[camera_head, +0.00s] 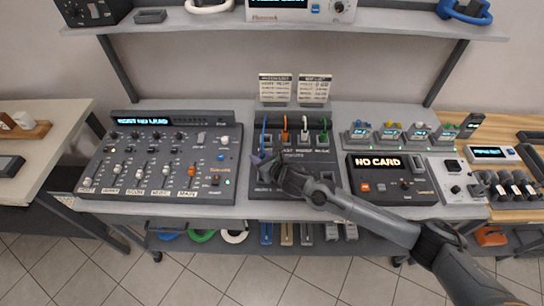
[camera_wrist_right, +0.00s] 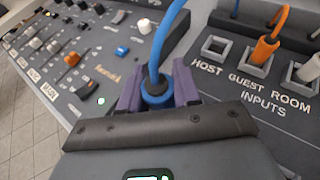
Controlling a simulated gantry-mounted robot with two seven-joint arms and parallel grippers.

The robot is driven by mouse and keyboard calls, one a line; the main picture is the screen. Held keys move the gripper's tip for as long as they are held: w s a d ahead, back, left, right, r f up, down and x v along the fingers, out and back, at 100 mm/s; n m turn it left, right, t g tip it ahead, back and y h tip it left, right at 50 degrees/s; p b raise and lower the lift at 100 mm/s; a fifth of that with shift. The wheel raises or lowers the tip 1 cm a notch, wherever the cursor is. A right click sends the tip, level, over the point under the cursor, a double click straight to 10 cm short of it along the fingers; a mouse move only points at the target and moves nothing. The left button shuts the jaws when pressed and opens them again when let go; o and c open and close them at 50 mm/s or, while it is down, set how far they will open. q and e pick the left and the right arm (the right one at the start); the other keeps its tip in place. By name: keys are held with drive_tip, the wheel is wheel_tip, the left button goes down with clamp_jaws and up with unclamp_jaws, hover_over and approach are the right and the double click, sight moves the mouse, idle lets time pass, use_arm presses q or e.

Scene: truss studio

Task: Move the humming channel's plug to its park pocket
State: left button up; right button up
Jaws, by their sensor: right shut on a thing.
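My right gripper (camera_head: 262,158) is over the left part of the dark inputs panel (camera_head: 292,192). In the right wrist view its purple fingers (camera_wrist_right: 157,84) are shut on the blue plug (camera_wrist_right: 157,96), with the blue cable (camera_wrist_right: 163,48) rising from it. The HOST socket (camera_wrist_right: 213,46) is empty. The orange plug (camera_wrist_right: 263,50) sits in GUEST and the white plug (camera_wrist_right: 309,69) in ROOM. A green plug (camera_head: 323,137) shows farther right. The mixer (camera_head: 160,165) display appears to read "HOST NO LEAD". My arm covers part of the panel; I cannot make out the park pocket. My left gripper is out of view.
The recorder reading "NO CARD" (camera_head: 378,162) stands right of the panel. Two printed cards (camera_head: 294,88) stand behind it. A shelf (camera_head: 400,22) with devices runs above. Coiled cables hang below the bench. The mixer borders the panel on the left.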

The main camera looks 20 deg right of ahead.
drive_tip(key=shift+s+f+b, duration=0.1)
drive_tip(key=shift+f+b, duration=0.3)
drive_tip(key=shift+f, duration=0.3)
drive_tip(key=shift+f+b, duration=1.65)
drive_tip(key=shift+f, duration=0.45)
drive_tip(key=shift+f+b, duration=0.5)
drive_tip(key=shift+f, duration=0.15)
drive_tip(key=o, duration=0.7)
drive_tip(key=shift+o, duration=0.2)
